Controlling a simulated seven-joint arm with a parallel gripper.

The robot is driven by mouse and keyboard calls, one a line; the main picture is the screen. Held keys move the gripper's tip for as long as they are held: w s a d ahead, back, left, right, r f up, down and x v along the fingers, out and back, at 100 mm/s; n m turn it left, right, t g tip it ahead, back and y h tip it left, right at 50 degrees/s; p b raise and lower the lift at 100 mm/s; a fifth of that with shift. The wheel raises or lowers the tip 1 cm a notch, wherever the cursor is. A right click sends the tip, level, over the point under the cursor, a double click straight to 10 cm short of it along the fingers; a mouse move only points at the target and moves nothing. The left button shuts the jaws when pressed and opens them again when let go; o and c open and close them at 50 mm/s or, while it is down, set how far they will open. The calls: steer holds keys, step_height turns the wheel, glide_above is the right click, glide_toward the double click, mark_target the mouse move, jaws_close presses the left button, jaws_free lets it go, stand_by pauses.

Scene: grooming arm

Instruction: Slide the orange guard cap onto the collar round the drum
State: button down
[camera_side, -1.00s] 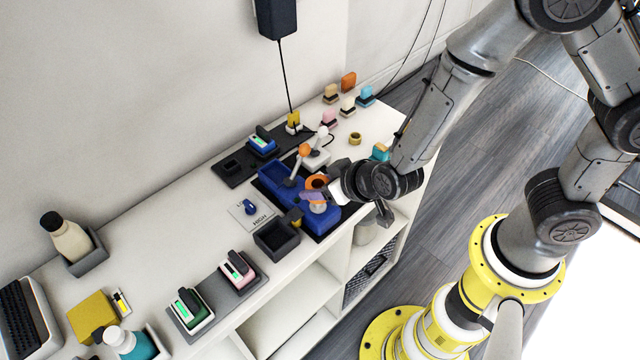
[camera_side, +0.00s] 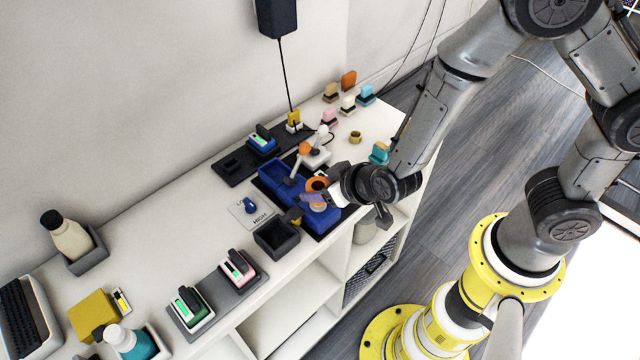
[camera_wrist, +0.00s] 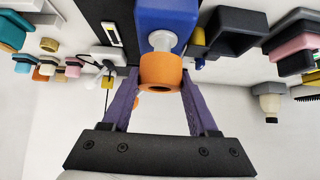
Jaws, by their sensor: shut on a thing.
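The orange guard cap (camera_wrist: 160,72) is between the two purple fingers of my gripper (camera_wrist: 160,80), which is shut on it. Its round opening shows toward the wrist camera. Just beyond it is a pale grey-white round part (camera_wrist: 162,40), which looks like the collar or drum, on a blue body (camera_wrist: 167,16). The cap covers its near side, so I cannot tell whether the cap is around it or only against it. In the side view my gripper (camera_side: 314,194) is over the front end of the blue stand (camera_side: 272,174), with an orange ring (camera_side: 317,183) beside the fingers.
A dark open bin (camera_side: 277,240) and a white card (camera_side: 250,210) with a blue knob lie left of the stand. A black charging plate (camera_side: 232,168) is behind. Clippers stand in a grey tray (camera_side: 243,287). Several small coloured blocks and a yellow ring (camera_side: 355,137) are toward the far right.

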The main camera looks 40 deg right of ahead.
steer(key=shift+f, duration=1.55)
steer(key=shift+c, duration=0.4)
jaws_free()
steer(key=v, duration=1.4)
